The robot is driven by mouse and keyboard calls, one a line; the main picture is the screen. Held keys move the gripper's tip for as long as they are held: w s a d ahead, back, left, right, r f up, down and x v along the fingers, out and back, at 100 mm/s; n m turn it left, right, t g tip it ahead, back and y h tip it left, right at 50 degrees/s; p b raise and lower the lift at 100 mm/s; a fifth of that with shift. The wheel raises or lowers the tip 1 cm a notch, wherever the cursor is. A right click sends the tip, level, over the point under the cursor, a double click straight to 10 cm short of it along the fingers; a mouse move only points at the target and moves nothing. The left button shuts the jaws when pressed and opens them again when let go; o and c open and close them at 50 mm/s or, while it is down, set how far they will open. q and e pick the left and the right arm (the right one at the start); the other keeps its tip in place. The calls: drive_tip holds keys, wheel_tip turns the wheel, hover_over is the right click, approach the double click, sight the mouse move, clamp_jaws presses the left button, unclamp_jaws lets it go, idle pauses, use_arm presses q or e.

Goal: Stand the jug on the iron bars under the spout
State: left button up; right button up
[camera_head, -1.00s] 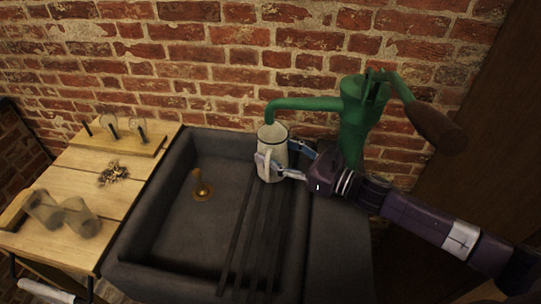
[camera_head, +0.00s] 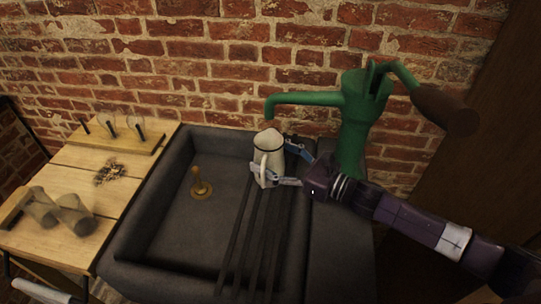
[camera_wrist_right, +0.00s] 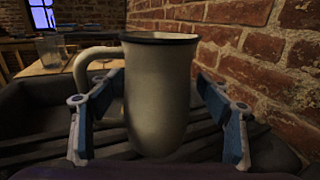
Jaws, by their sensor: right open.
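The white jug (camera_head: 267,158) has a dark rim and a handle on its near side. It appears to stand upright at the far end of the dark iron bars (camera_head: 247,228) across the sink, just below the mouth of the green spout (camera_head: 305,98). My right gripper (camera_head: 277,164) is open, with one finger on each side of the jug. In the right wrist view the jug (camera_wrist_right: 160,95) is between the spread fingers with narrow gaps beside it, its handle at the left. The inside of the jug is hard to see. My left gripper is out of view.
The green pump (camera_head: 360,120) stands right of the jug against the brick wall. The dark sink (camera_head: 150,215) holds a brass plug (camera_head: 200,184). On the wooden table (camera_head: 60,250) at left lie glass jars (camera_head: 74,214) and a rack (camera_head: 115,137).

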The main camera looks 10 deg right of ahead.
drive_tip(key=b+v, duration=0.2)
drive_tip(key=v, duration=0.8)
drive_tip(key=shift+s, duration=0.15)
drive_tip(key=shift+b+v, duration=0.3)
drive_tip(key=shift+v, duration=0.65)
